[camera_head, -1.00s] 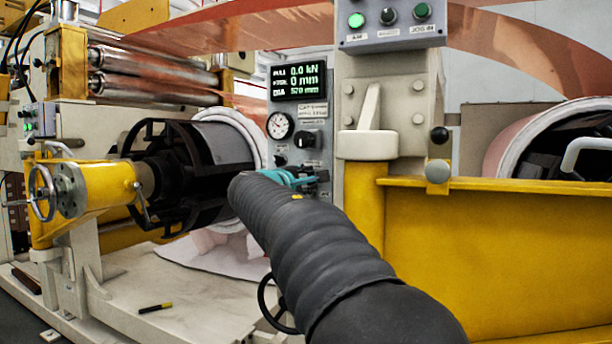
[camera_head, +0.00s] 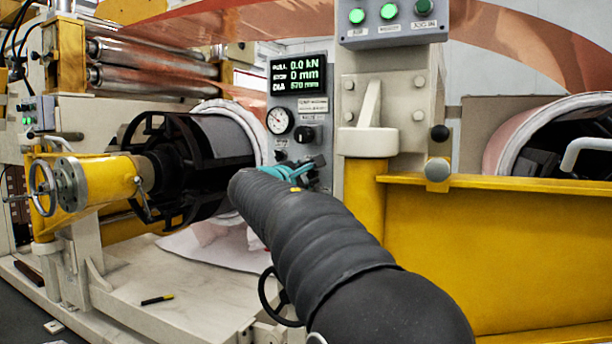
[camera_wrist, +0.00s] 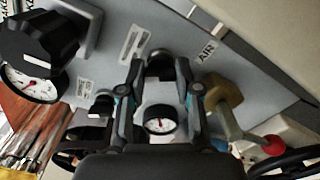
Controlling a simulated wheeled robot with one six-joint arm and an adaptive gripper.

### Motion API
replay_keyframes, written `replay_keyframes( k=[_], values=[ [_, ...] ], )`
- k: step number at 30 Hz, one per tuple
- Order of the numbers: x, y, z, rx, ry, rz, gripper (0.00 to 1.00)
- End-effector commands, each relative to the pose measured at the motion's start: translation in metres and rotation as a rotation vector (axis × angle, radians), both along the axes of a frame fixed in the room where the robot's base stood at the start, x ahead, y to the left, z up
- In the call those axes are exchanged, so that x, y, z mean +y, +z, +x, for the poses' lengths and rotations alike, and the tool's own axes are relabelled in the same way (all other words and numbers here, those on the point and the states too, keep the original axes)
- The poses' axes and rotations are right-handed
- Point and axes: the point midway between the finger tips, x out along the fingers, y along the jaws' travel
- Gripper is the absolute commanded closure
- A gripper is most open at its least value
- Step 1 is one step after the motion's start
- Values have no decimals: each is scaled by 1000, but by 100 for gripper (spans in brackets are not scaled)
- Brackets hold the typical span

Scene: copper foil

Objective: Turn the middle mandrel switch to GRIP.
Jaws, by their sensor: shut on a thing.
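In the wrist view, the two fingers of my gripper (camera_wrist: 159,72) are closed on the sides of a black switch knob (camera_wrist: 160,66) on the grey panel (camera_wrist: 108,62). The fingers hide part of this knob, and I cannot read its label or pointer position. A smaller black switch (camera_wrist: 101,107) sits to the left, beside the finger. In the head view, my teal-and-grey gripper (camera_head: 304,171) is at the lower part of the panel (camera_head: 312,105), its tips partly hidden by my arm. On the lamp box (camera_head: 393,32) above, the left lamp (camera_head: 357,16) and middle lamp (camera_head: 388,11) glow green.
A brass valve (camera_wrist: 224,94) with a red-tipped lever (camera_wrist: 272,145) is close right of the fingers. A large black knob (camera_wrist: 36,38) is at upper left. The display (camera_head: 299,75) reads 0.0 kN. A black mandrel (camera_head: 215,145) stands left; a yellow beam (camera_head: 500,260) fills the right.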

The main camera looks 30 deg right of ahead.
Motion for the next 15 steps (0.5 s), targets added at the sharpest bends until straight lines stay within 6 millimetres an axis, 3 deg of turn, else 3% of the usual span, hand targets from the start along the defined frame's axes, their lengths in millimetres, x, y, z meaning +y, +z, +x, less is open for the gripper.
replay_keyframes(
  k=[1, 3, 4, 15],
  values=[
    [0, -1, 0, 1, -1, 0, 62],
    [0, -1, 0, 1, -1, 0, 45],
    [0, 0, 0, 1, 0, -1, 42],
    [4, 0, -2, 0, 1, 0, 42]
  ],
)
